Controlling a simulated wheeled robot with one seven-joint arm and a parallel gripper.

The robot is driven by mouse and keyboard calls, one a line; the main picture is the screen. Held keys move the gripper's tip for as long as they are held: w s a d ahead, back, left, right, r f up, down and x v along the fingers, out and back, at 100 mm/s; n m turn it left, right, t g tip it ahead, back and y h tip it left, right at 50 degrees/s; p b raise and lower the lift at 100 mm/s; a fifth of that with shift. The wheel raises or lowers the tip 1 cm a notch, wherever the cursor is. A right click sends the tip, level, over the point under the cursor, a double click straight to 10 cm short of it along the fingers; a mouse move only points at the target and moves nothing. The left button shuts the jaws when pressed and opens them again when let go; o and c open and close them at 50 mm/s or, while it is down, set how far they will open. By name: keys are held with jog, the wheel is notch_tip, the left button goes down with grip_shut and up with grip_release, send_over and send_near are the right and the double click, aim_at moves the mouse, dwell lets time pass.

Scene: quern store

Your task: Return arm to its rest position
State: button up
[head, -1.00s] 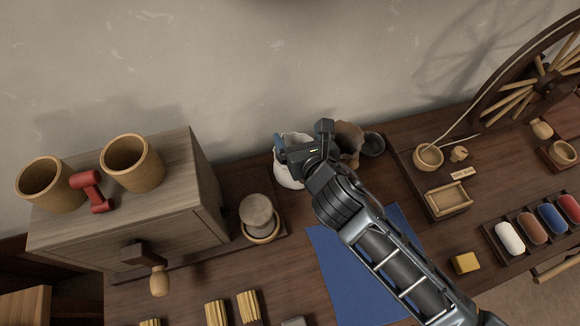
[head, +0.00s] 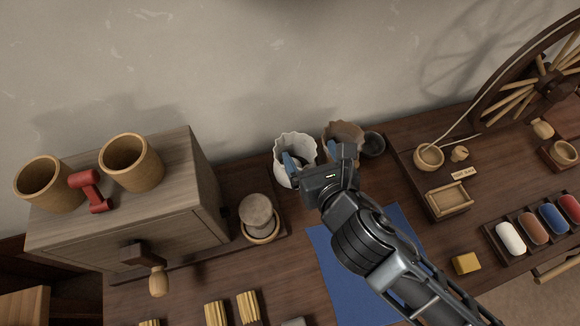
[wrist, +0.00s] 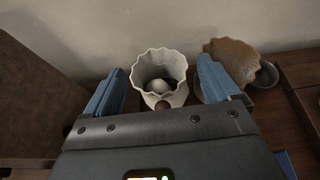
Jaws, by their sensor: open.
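My gripper (head: 318,163) is open and empty, with its blue fingers apart, in front of and above a white pot with a wavy rim (head: 296,147). In the wrist view the white pot (wrist: 168,68) lies between and beyond the two fingers. A pale rounded thing (wrist: 161,86) shows inside the pot, and I cannot tell what it is. My arm reaches in from the lower right and covers part of a blue mat.
A wooden cabinet (head: 120,225) with two cups and a red object stands at left. A brown wavy pot (head: 343,133) and a small dark bowl (head: 373,145) stand beside the white pot. The blue mat (head: 335,262), a tray of coloured rolls (head: 520,250) and a spoked wheel (head: 530,90) lie right.

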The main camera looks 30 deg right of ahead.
dwell(0.3)
jog(key=s+d+m+y, duration=0.1)
jog(key=s+m+y, duration=0.2)
jog(key=s+m, duration=1.35)
jog(key=s+r+m+t, duration=0.1)
jog(key=s+r+m, duration=0.9)
jog(key=m, duration=0.7)
jog(key=shift+s+d+r, duration=0.35)
jog(key=shift+s+r, duration=0.05)
jog(key=shift+r, duration=0.1)
